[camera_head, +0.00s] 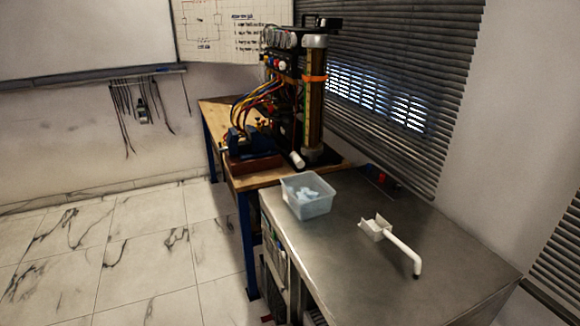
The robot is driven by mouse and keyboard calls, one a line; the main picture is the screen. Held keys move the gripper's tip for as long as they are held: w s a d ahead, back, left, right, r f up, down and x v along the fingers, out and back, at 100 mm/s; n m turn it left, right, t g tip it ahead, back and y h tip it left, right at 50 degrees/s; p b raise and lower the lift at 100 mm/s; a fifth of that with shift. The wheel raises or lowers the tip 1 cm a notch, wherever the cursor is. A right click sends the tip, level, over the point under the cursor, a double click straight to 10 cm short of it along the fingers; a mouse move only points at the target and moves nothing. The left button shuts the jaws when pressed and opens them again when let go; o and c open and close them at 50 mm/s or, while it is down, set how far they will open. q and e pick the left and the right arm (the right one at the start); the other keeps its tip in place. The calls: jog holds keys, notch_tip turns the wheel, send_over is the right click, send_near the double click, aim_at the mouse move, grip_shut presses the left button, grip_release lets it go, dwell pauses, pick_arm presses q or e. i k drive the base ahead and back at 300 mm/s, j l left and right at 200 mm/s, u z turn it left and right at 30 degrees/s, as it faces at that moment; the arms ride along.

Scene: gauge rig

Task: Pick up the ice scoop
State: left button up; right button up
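A white ice scoop (402,250) lies on the metal counter (390,290), right of the middle of the head view. Its square, open scoop end (374,229) points to the back left. Neither of my grippers shows in the head view.
A translucent plastic bin (307,205) with pale blue pieces inside stands on the counter left of the scoop. Behind it is a wooden bench (217,118) with a gauge rig (312,100) and wires. Window blinds (390,90) border the counter's right side. The counter's front is clear.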

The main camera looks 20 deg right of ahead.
aim_at(391, 240)
jog(key=z, duration=1.25)
